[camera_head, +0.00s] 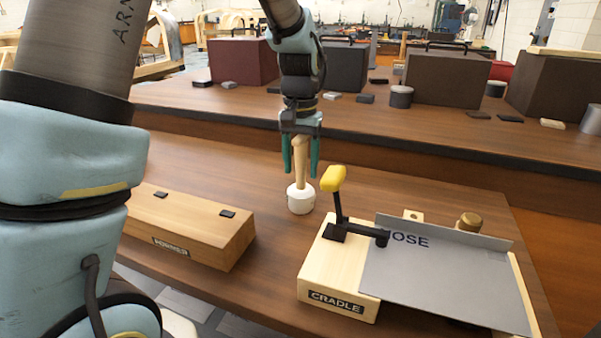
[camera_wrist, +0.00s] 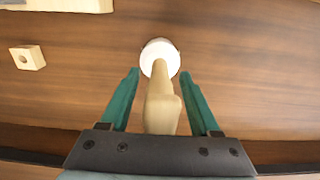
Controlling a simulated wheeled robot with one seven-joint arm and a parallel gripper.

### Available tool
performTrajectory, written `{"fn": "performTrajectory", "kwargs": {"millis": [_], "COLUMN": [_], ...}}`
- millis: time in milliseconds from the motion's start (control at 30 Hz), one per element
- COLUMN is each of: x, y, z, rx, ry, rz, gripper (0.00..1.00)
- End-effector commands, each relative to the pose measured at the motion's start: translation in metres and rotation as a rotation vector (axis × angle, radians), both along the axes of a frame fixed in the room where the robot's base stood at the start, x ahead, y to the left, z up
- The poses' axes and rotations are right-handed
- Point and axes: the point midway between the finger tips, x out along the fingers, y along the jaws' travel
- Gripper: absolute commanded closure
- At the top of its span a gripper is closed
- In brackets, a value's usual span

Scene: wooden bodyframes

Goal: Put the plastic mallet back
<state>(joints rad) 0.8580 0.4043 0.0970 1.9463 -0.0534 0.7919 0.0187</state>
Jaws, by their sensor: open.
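The plastic mallet (camera_head: 301,199) has a white head and a pale wooden handle. It stands head down on the brown table (camera_head: 270,172) with its handle up. My gripper (camera_head: 300,172) points down over the mallet, its green fingers open on either side of the handle. In the wrist view the handle of the mallet (camera_wrist: 161,100) lies between the fingers of my gripper (camera_wrist: 162,75), with a visible gap on both sides. The white head is beyond the fingertips there.
A wooden block labelled FORMER (camera_head: 190,232) lies at left. At right a wooden CRADLE (camera_head: 325,270) carries a black clamp with a yellow handle (camera_head: 333,179) and a grey sheet (camera_head: 450,272). A small holed wooden block (camera_wrist: 27,58) shows in the wrist view. Dark boxes (camera_head: 445,78) stand behind.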

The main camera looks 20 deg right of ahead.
Motion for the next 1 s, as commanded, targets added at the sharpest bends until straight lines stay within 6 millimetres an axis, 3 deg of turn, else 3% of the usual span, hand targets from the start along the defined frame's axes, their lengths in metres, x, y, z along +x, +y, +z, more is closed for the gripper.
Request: {"fn": "performTrajectory", "kwargs": {"millis": [300, 500, 1000], "x": [0.0, 0.0, 0.0], "y": [0.0, 0.0, 0.0], "z": [0.067, 0.093, 0.1], "rx": [-0.003, -0.001, 0.001], "ry": [-0.002, -0.001, 0.001], "rz": [0.0, 0.001, 0.0], "gripper": [0.37, 0.37, 0.37]}}
